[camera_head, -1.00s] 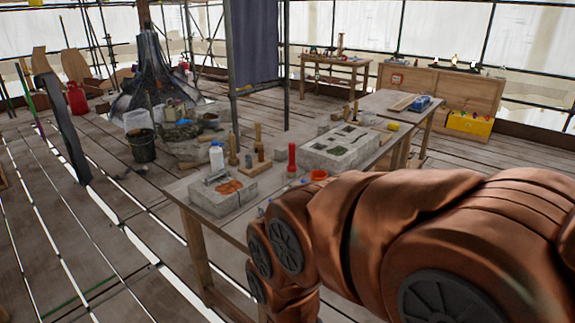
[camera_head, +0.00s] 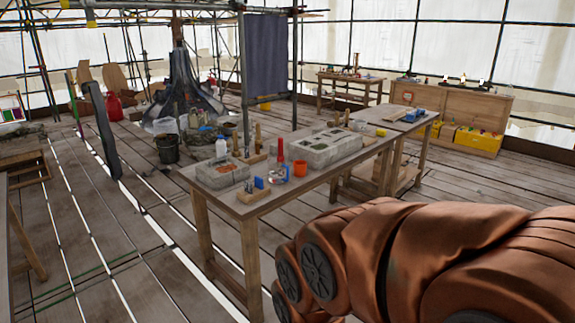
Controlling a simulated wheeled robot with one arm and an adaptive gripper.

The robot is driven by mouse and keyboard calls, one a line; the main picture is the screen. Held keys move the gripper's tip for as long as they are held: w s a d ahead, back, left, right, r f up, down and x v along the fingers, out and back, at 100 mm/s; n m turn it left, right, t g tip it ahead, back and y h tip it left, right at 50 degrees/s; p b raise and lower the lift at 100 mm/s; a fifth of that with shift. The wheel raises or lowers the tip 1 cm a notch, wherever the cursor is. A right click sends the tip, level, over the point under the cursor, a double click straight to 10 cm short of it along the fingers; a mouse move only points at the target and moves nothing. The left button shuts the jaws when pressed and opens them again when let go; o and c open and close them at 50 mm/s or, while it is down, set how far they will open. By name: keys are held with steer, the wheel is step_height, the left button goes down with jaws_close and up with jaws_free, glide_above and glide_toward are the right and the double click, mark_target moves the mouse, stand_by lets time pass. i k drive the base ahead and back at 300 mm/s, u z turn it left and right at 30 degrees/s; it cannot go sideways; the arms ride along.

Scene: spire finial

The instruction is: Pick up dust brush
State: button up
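I cannot pick out the dust brush with certainty. Small tools stand and lie on the long wooden worktable (camera_head: 222,203), too small to name surely. Upright wooden-handled tools (camera_head: 258,136) stand behind the near stone block (camera_head: 222,176). A small wooden block with a blue item (camera_head: 259,183) lies at the table's front edge. My copper-coloured arm fills the lower right and stands in front of the table. My gripper is outside the picture, so its state does not show.
On the worktable are a white bottle (camera_head: 221,147), a red upright object (camera_head: 280,149), an orange cup (camera_head: 300,168) and a larger stone block (camera_head: 328,148). A black bucket (camera_head: 167,148) stands on the floor behind. Plank floor left of the table is mostly clear.

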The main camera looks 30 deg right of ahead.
mark_target(279, 140)
steer(key=z, duration=0.65)
steer(key=i, duration=0.4)
steer(key=z, duration=0.7)
steer(key=i, duration=1.6)
steer(key=u, duration=1.45)
steer(key=i, duration=0.9)
steer(key=u, duration=0.2)
